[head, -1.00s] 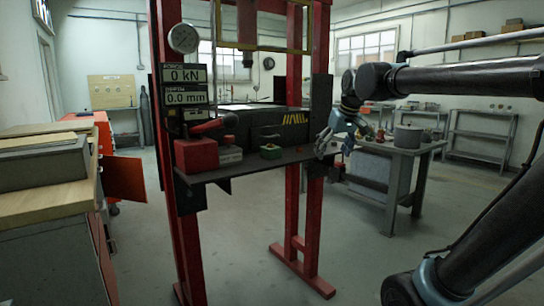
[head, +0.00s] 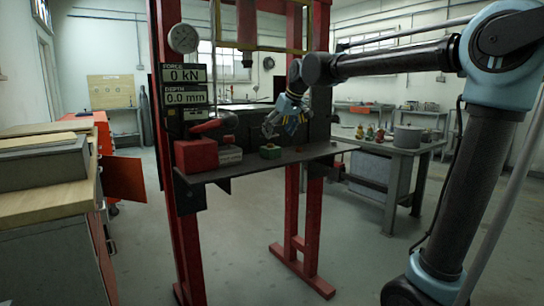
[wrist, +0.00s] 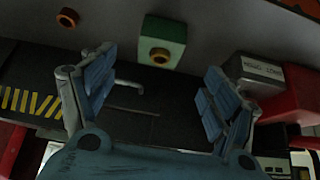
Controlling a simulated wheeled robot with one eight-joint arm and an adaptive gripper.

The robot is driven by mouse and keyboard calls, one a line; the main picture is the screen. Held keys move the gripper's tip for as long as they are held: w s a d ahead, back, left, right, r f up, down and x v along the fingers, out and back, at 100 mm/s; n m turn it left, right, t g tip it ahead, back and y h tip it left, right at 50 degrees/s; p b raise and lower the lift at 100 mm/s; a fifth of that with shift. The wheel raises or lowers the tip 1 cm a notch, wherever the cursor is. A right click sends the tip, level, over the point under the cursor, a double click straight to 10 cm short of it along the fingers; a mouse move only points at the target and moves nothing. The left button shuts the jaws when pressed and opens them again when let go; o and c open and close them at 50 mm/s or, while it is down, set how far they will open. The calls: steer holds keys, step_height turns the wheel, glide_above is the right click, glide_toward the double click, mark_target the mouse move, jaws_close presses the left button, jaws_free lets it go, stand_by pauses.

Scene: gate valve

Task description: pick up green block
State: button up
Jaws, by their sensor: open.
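The green block (head: 270,152) sits on the dark press shelf (head: 250,164), near its middle. In the wrist view the green block (wrist: 170,30) shows a round brass-coloured piece on its near side and lies ahead of the gap between my fingers. My gripper (head: 280,130) is above and slightly right of the block in the head view. Its blue-grey fingers (wrist: 160,70) are spread wide in the wrist view, with nothing between them. The block appears apart from both fingers.
A grey metal block (head: 230,155) and a red box (head: 197,155) stand left of the green block. A small orange nut (wrist: 68,18) lies on the shelf to its other side. Red press posts (head: 316,200) flank the shelf.

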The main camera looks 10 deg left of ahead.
mark_target(272, 145)
steer(key=x, duration=1)
steer(key=shift+w+a+f, duration=0.1)
steer(key=shift+w+a, duration=0.05)
jaws_close()
